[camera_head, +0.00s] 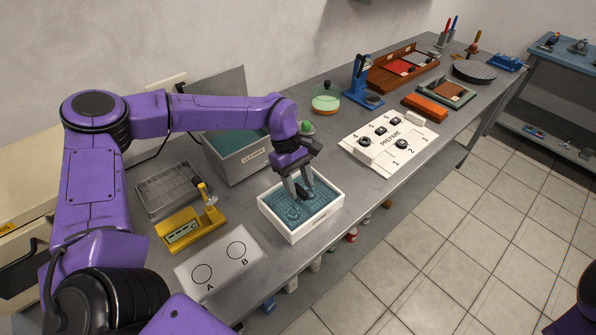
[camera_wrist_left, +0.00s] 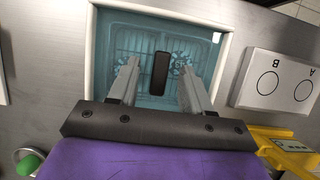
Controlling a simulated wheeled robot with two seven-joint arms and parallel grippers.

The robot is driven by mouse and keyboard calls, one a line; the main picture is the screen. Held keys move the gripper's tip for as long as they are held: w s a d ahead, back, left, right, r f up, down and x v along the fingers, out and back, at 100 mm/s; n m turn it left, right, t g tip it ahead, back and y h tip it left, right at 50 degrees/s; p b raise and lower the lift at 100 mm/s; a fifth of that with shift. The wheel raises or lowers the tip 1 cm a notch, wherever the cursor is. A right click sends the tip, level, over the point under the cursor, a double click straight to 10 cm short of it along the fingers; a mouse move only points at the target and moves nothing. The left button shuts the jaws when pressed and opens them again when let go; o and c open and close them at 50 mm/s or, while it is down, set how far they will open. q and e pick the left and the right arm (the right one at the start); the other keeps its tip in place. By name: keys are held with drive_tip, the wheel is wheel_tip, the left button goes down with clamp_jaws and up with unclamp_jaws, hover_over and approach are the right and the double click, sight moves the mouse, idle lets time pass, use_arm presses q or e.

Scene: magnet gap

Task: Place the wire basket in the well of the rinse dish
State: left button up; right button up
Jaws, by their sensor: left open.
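The rinse dish (camera_head: 323,217) is a white rectangular box with teal liquid and stands near the table's front edge. In the left wrist view its white rim (camera_wrist_left: 91,50) frames the wire basket (camera_wrist_left: 128,45), whose thin grid shows through the liquid inside the dish. A dark upright handle (camera_wrist_left: 160,74) rises from the basket's middle. My left gripper (camera_head: 301,190) points down into the dish and is open. Its two fingers stand on either side of the handle with gaps visible in the left wrist view. Whether the basket is fully seated in the well cannot be told.
A grey bin marked CLEANER (camera_head: 252,160) stands behind the dish. A grey rack (camera_head: 165,190) and a yellow fixture (camera_head: 190,228) lie to the left. A white card with circles A and B (camera_head: 221,262) lies in front. A white PREPARE board (camera_head: 388,143) stands to the right.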

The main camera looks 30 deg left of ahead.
use_arm(q)
drive_tip(key=b+v, duration=0.1)
drive_tip(key=v, duration=0.7)
drive_tip(key=shift+r, duration=0.2)
